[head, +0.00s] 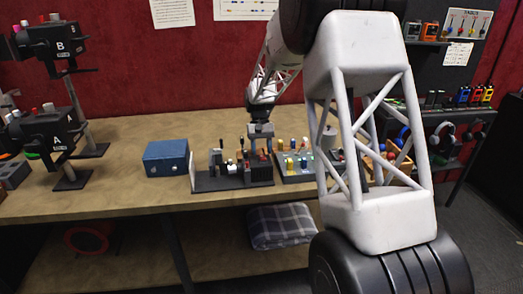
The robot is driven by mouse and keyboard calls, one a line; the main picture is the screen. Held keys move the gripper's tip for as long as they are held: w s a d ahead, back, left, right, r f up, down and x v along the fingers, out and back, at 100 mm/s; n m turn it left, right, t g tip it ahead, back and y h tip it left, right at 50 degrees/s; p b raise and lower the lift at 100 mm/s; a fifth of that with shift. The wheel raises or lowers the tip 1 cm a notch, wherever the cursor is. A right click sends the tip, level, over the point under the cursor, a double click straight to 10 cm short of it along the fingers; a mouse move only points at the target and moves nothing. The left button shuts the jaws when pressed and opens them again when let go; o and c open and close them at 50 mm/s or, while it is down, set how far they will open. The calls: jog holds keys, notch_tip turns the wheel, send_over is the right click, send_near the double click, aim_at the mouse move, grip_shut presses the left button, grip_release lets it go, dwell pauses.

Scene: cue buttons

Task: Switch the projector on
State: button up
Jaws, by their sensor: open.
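A dark control panel (233,183) stands on the bench, with small levers, knobs and a red part on it. I cannot read any label on it. My gripper (261,150) is over the back right of this panel, pointing down, open. Whether its fingertips touch a control is too small to tell. A second panel (294,178) with yellow, blue and red buttons lies just to the right, partly hidden by my arm. Two black devices on stands, marked A (45,138) and B (50,42), are at the left; I cannot tell which thing is the projector.
A blue box (166,158) stands left of the dark panel. A wooden crate (398,172) with coloured balls is at the right, partly behind my arm. Headphones (441,136) hang at the far right. The bench top (120,195) is clear at the front left.

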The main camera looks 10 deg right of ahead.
jog(key=shift+s+f, duration=0.1)
jog(key=shift+f, duration=0.15)
jog(key=shift+c, duration=0.5)
grip_shut()
jog(key=shift+s+r+t, duration=0.1)
jog(key=shift+s+t, duration=0.05)
jog(key=shift+t, duration=0.15)
jog(key=shift+s+r+t, duration=0.15)
jog(key=shift+s+t, duration=0.1)
jog(key=shift+t, duration=0.7)
jog(key=shift+s+r+t, duration=0.15)
jog(key=shift+s+t, duration=0.1)
jog(key=shift+t, duration=0.7)
jog(key=shift+o, duration=0.5)
grip_release()
